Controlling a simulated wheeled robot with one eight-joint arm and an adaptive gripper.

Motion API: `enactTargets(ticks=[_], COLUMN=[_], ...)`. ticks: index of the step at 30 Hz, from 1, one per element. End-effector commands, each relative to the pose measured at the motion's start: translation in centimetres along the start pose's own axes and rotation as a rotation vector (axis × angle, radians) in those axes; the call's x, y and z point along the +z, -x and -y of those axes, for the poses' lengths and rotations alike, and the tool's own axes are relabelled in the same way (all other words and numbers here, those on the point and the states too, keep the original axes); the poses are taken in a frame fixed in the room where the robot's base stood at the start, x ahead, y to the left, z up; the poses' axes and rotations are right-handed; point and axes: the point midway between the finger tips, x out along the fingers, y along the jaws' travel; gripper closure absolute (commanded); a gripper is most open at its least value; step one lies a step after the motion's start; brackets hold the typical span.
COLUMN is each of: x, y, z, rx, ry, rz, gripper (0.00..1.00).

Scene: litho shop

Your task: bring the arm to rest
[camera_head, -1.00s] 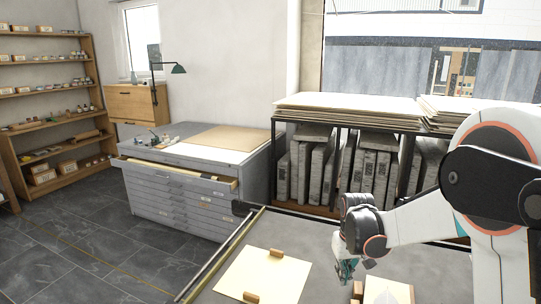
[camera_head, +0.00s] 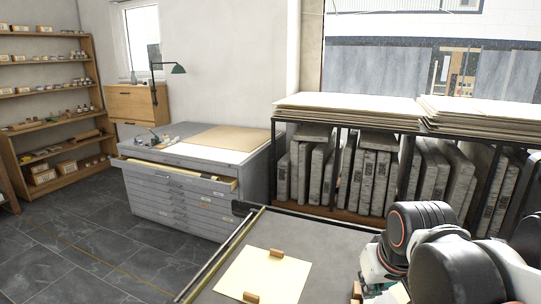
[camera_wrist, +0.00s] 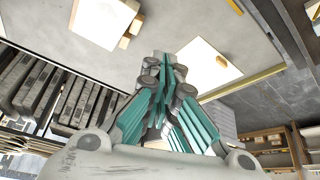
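My arm is folded at the lower right of the head view, above the grey table (camera_head: 325,240). My gripper (camera_head: 370,278) shows there in part beside my own wrist, its tips small and partly hidden. In the wrist view my gripper (camera_wrist: 168,72) shows teal finger pads that lean toward each other at the tips. I see no object between them. The view does not show clearly whether the tips meet.
A cream sheet (camera_head: 262,280) with wooden blocks (camera_head: 276,253) lies on the table. A second sheet (camera_head: 396,296) is partly behind my arm. A rack (camera_head: 335,170) of stone slabs stands behind the table. A grey flat-file cabinet (camera_head: 180,195) has its top drawer ajar.

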Motion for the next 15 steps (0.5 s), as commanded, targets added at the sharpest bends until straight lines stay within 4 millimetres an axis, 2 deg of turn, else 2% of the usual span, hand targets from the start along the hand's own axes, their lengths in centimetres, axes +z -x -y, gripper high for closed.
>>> enactTargets(ticks=[1, 9, 15], x=[1.1, 5.4, 7.5], y=[0.6, 2.8, 3.3], z=[0.1, 0.4, 0.6], rx=[0.000, 0.001, 0.000], ry=[-0.003, -0.023, -0.034], rz=[-0.016, -0.108, -0.157], gripper=[1.00, 1.00, 1.00])
